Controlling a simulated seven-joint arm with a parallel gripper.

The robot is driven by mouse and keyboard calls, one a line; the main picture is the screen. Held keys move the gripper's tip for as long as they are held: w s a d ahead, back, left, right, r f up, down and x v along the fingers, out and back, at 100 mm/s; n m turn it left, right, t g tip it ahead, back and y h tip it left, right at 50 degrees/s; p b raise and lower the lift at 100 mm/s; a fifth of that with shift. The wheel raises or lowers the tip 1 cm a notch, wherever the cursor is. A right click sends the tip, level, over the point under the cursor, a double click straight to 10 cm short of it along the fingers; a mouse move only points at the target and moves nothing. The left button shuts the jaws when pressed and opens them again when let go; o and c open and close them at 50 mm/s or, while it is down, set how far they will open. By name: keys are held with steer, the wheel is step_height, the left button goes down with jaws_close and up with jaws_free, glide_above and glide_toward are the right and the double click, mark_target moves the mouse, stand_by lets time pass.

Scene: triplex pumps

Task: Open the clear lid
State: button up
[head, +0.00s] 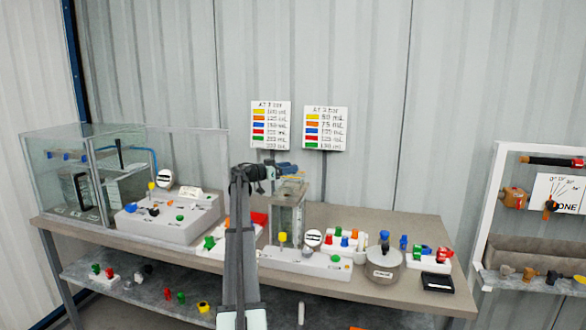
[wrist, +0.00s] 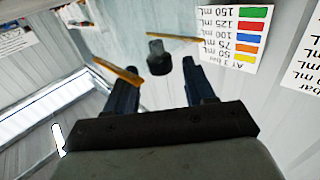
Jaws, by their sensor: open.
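A small clear tank (head: 288,214) stands at the middle of the bench, with its clear lid (head: 291,186) on top partly hidden by my gripper. In the wrist view the lid looks like a pale see-through panel with brownish edge strips, and a dark round knob (wrist: 158,57) stands on it. My gripper (head: 287,170) is just above the tank. In the wrist view its two dark blue fingers (wrist: 160,74) are apart, with the knob in line with the gap, near the tips. I cannot tell whether the fingers touch the knob.
A larger glass tank (head: 70,172) stands at the bench's left end. Pump boxes with coloured knobs (head: 168,216), a round metal pot (head: 383,268) and small coloured parts crowd the bench (head: 440,295). Two colour charts (head: 325,129) stand behind. A white rack (head: 490,215) is at right.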

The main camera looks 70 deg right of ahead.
steer(key=v, duration=1)
steer(key=shift+w+a, duration=0.2)
steer(key=shift+w, duration=0.05)
